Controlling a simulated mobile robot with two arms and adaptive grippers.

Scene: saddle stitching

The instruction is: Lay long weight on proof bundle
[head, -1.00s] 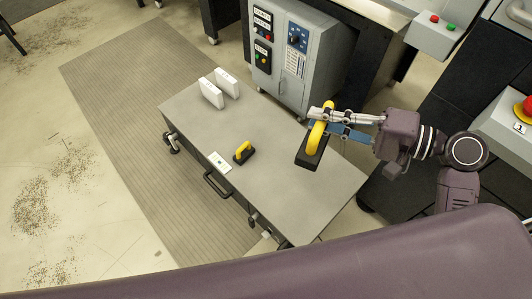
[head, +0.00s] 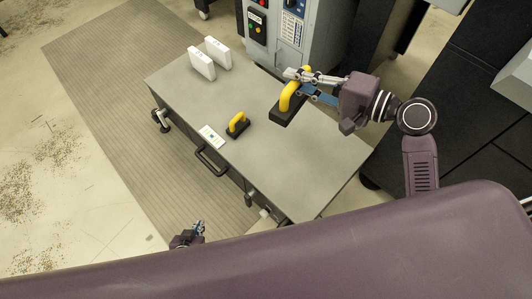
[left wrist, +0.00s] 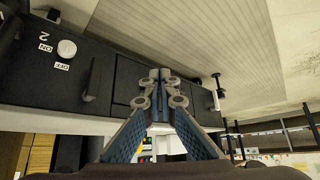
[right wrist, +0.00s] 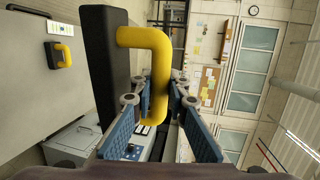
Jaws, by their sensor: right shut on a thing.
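The long weight, a black bar (head: 287,115) with a yellow handle, is in my right gripper (head: 302,80). The right wrist view shows the fingers (right wrist: 158,98) shut around the yellow handle (right wrist: 160,62), with the black base (right wrist: 102,70) towards the table. In the head view the weight appears over the table's back right part; its height is hard to judge. Two white blocks (head: 202,62) (head: 217,50) stand upright at the table's far left end. I cannot tell which thing is the proof bundle. My left gripper (head: 198,229) is empty, low before the table; its fingertips (left wrist: 161,76) meet.
A smaller yellow-handled black weight (head: 237,125) stands on the grey table (head: 300,165) beside a white card (head: 212,137). A grey control cabinet (head: 282,40) stands behind the table. The table's middle and front right are clear.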

